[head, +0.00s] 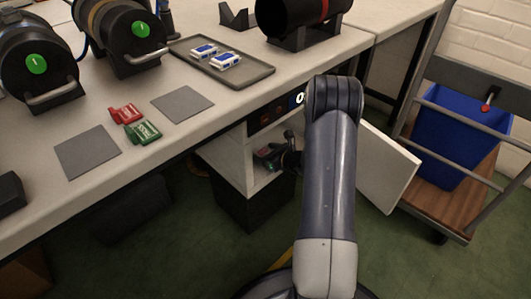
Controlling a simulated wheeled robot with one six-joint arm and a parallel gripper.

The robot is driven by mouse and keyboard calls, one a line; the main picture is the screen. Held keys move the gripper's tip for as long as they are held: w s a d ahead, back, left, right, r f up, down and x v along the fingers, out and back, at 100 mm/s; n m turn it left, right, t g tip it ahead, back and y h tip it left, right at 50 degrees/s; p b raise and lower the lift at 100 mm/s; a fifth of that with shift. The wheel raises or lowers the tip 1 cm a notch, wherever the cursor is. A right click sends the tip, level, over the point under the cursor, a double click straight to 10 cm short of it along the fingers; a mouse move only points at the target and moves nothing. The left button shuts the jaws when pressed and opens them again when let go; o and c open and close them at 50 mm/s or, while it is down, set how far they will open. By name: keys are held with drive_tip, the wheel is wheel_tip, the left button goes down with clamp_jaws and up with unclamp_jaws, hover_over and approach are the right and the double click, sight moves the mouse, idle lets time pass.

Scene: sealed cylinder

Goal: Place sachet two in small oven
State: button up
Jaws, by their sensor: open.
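My gripper (280,158) is at the oven's opening, partly hidden behind my own arm. It is open. A small dark item with green and red parts (266,153) shows inside the opening by the fingers; I cannot tell exactly what it is or whether it touches them. Two white-and-blue packets, one left (203,51) and one right (226,61), lie on a dark tray (259,76). No sachet number is readable.
A red item (126,114) and a green item (142,132) lie on the table between two grey square mats (87,152) (182,104). Dark cylinders (37,62) (128,37) stand behind. A trolley with a blue bin (456,139) stands right of the oven door.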

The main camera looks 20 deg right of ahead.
drive_tip(key=p+v, duration=0.3)
drive_tip(key=v, duration=0.9)
drive_tip(key=shift+r, duration=0.15)
drive_tip(key=shift+c, duration=0.3)
idle(0.4)
